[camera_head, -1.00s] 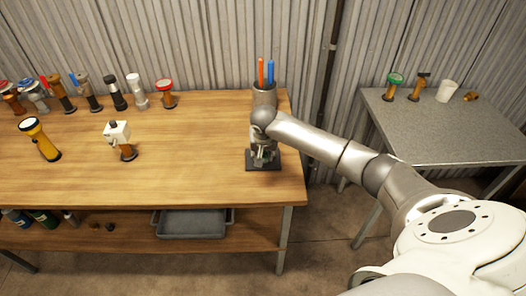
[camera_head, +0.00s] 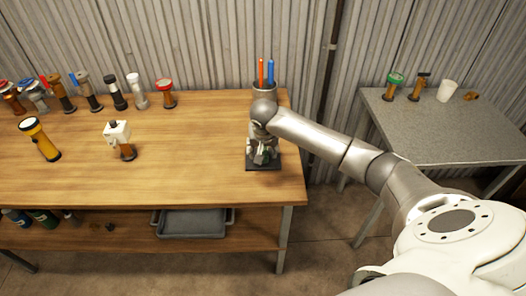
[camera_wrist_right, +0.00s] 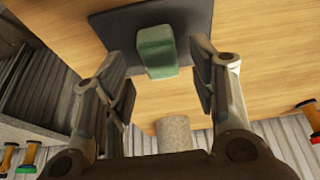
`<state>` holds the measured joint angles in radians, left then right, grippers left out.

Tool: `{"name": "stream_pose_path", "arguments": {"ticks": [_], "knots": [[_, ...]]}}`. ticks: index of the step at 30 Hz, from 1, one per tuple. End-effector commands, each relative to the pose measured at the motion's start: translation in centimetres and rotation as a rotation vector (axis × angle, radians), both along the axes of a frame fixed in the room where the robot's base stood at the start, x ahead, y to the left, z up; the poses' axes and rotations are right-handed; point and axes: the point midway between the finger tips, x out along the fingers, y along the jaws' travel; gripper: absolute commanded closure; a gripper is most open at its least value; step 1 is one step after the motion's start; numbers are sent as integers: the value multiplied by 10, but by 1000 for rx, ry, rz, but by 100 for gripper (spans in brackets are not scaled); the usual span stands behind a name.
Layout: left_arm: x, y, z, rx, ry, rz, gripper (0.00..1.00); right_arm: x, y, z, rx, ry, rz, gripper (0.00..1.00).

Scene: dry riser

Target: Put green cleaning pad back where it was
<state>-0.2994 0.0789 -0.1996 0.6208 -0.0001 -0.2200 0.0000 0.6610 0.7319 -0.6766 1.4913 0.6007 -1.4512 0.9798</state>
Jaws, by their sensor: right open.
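The green cleaning pad (camera_wrist_right: 155,50) is a small green block standing on a dark square mat (camera_wrist_right: 112,22) in the right wrist view. In the head view the pad (camera_head: 262,158) shows small under my right gripper, on the dark mat (camera_head: 251,166) near the right end of the workbench. My right gripper (camera_head: 263,151) is open, and in the wrist view its two fingers (camera_wrist_right: 162,82) stand apart on either side of the pad, with gaps between them and it. The gripper partly hides the pad in the head view. My left gripper is not in view.
A grey cup (camera_head: 264,92) with an orange and a blue stick stands right behind the gripper. A white-topped tool (camera_head: 117,132) and a yellow flashlight (camera_head: 40,138) stand further left on the wooden workbench (camera_head: 200,170). A grey side table (camera_head: 430,130) is at the right.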

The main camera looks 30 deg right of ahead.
Motion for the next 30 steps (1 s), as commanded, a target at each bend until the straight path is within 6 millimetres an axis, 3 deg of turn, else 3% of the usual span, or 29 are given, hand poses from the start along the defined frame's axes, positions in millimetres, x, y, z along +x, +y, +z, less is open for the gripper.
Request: {"name": "stream_pose_path", "arguments": {"ticks": [6,13,18,30], "knots": [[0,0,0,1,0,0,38,-15,10,46,0,-4,2,47],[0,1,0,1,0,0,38,-27,18,79,1,-2,2,47],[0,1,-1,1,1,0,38,-31,19,89,0,-1,0,47],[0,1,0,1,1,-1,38,-31,19,89,0,0,0,47]]}}
